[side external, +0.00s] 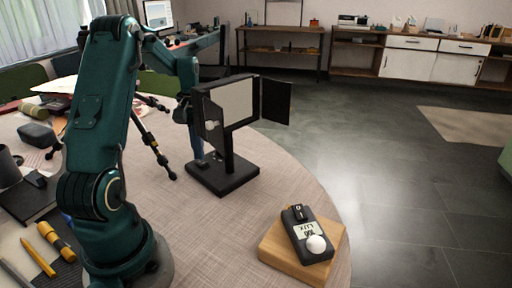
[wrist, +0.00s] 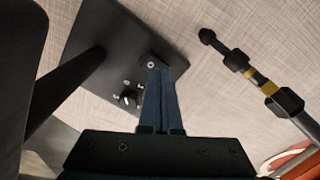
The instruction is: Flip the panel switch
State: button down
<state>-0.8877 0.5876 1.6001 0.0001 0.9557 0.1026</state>
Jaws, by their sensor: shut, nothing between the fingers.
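The panel light (side external: 236,102) stands upright on a post, with a dark flap open on its right. Its flat black base (side external: 232,181) rests on the table; the base also fills the upper left in the wrist view (wrist: 98,28). Small metal parts and a dark knob (wrist: 130,98) sit on the base, left of the fingers. A small dark block (wrist: 153,60) with a round metal spot is at the fingertips. I cannot tell which part is the switch. My gripper (wrist: 160,72) is shut and empty, with blue fingers pointing down over the base edge; contact is unclear. The arm and panel partly hide it in the side view.
A tripod leg (wrist: 255,80) lies close to the right of my fingers. A light meter (side external: 307,232) sits on a wooden block (side external: 274,245) at the table's front right. Tools and a yellow marker (side external: 38,257) lie at left. The table right of the base is clear.

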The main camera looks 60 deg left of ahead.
notch_tip(320, 180, up, 6)
jog(key=shift+r, duration=0.15)
dwell(0.6)
jog(key=w+a+r+m+t+y, duration=0.1)
jog(key=w+a+r+t+y, duration=0.1)
jog(key=w+r+t+y, duration=0.3)
jog(key=w+a+r+m+t+y, duration=0.1)
jog(key=w+a+r+t+y, duration=0.15)
jog(key=r, duration=0.35)
jog(key=w+d+r+m+t, duration=0.2)
jog(key=d+r+m, duration=0.1)
jog(key=d+r, duration=0.4)
jog(key=s+d+f+m+h, duration=0.1)
jog(key=s+d+m+h, duration=0.2)
jog(key=d, duration=0.6)
jog(key=s+d+f+m+h, duration=0.2)
jog(key=s+d+h, duration=0.1)
jog(key=d, duration=0.5)
jog(key=s+d+f+g, duration=0.2)
jog(key=s+d+f, duration=0.1)
jog(key=s+f, duration=0.2)
jog(key=s+d+f+n+g+h, duration=0.1)
jog(key=s+d+f+g, duration=0.1)
jog(key=s+f, duration=0.3)
jog(key=shift+s+d, duration=0.45)
jog(key=shift+d, duration=0.35)
